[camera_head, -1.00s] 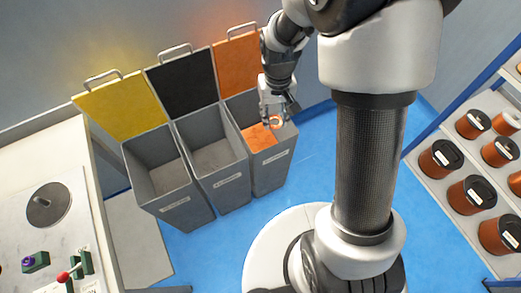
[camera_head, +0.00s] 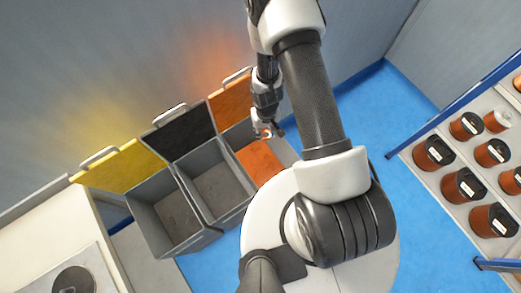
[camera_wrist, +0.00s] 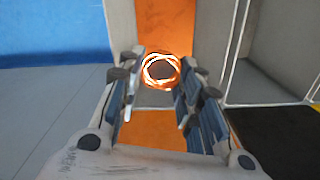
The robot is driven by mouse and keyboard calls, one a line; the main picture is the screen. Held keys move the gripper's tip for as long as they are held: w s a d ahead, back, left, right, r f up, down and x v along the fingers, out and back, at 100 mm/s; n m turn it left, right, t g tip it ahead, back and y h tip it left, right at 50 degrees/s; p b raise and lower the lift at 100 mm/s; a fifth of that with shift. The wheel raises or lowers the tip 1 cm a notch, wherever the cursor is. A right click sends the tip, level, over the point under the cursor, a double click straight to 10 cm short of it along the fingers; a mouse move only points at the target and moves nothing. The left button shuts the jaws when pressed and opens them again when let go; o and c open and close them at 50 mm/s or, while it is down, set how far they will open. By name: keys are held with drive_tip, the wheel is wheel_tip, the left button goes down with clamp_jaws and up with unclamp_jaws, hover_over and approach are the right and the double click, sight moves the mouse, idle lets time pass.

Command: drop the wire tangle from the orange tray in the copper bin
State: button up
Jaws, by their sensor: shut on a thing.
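The wire tangle (camera_wrist: 160,70), a bright copper-coloured ring of loops, sits between the fingertips of my gripper (camera_wrist: 158,76) in the wrist view. My gripper (camera_head: 266,132) is shut on it and holds it above the opening of the bin with the orange lid (camera_head: 231,103). An orange surface (camera_head: 261,160) shows inside this grey bin; it also shows below the fingers in the wrist view (camera_wrist: 165,130). I cannot make out an orange tray. The tangle appears small in the head view (camera_head: 262,134). No bin label is legible.
To the left stand a grey bin with a black lid (camera_head: 178,134) and one with a yellow lid (camera_head: 117,165), both open. A light worktable (camera_head: 60,230) is at the lower left. A rack (camera_head: 449,182) of copper spools stands right. Blue floor (camera_head: 395,121) is clear between.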

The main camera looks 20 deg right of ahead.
wheel_tip(320, 180, down, 5)
drive_tip(key=b, duration=0.5)
drive_tip(key=shift+f, duration=0.2)
drive_tip(key=o, duration=0.9)
drive_tip(key=shift+o, duration=0.2)
wheel_tip(320, 180, up, 12)
drive_tip(key=shift+r, duration=0.1)
